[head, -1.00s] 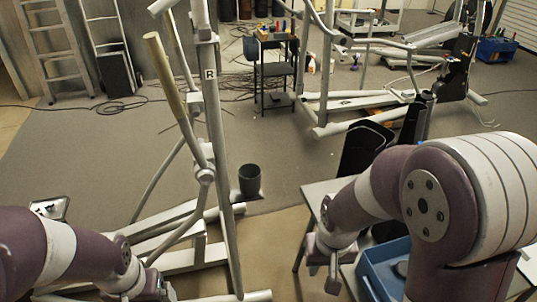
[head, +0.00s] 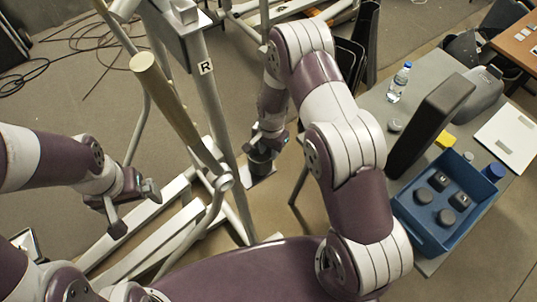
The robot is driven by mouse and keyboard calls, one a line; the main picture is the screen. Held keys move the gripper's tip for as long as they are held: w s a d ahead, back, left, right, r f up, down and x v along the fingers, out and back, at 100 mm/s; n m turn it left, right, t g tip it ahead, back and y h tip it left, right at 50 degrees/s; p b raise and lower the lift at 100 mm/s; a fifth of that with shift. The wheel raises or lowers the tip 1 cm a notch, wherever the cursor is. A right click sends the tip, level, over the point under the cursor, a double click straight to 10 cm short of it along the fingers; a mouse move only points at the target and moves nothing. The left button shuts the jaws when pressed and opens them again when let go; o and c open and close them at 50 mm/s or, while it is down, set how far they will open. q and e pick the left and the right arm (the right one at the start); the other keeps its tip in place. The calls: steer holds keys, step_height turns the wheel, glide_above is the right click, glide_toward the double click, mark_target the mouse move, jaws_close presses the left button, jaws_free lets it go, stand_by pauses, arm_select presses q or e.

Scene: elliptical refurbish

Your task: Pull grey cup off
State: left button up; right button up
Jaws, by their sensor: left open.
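A dark grey cup (head: 261,166) stands at the end of a light grey tube of the elliptical frame (head: 207,92), near the middle of the head view. My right gripper (head: 266,144) is at the top of the cup and hides its rim. I cannot tell whether its fingers touch or grip the cup. My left gripper (head: 134,209) is open and empty, its fingers spread, to the left of the frame's upright and apart from the cup.
A grey table (head: 374,97) at the right carries a blue bin (head: 425,237) with several dark round parts, a water bottle (head: 399,82), a tall dark panel (head: 428,124) and a white scale (head: 508,138). A slanted handle (head: 165,96) stands between my arms. Cables lie on the floor at upper left.

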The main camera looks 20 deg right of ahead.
mark_target(270, 162)
steer(key=f, duration=0.3)
steer(key=f+p, duration=0.1)
steer(key=f, duration=0.1)
steer(key=shift+s+d+f, duration=0.1)
steer(key=shift+s+d, duration=0.05)
steer(key=shift+s, duration=0.2)
steer(key=shift+w+a+f, duration=0.2)
steer(key=shift+w+f, duration=0.05)
steer(key=shift+s+d, duration=0.15)
steer(key=shift+d, duration=0.05)
steer(key=shift+c, duration=1.2)
steer(key=shift+s+r, duration=0.1)
jaws_close()
arm_select(q)
steer(key=shift+s+d+r, duration=0.15)
steer(key=shift+s+r, duration=0.05)
steer(key=shift+r, duration=0.3)
steer(key=shift+s+d+r, duration=0.1)
steer(key=shift+s+r, duration=0.1)
steer(key=shift+r, duration=0.25)
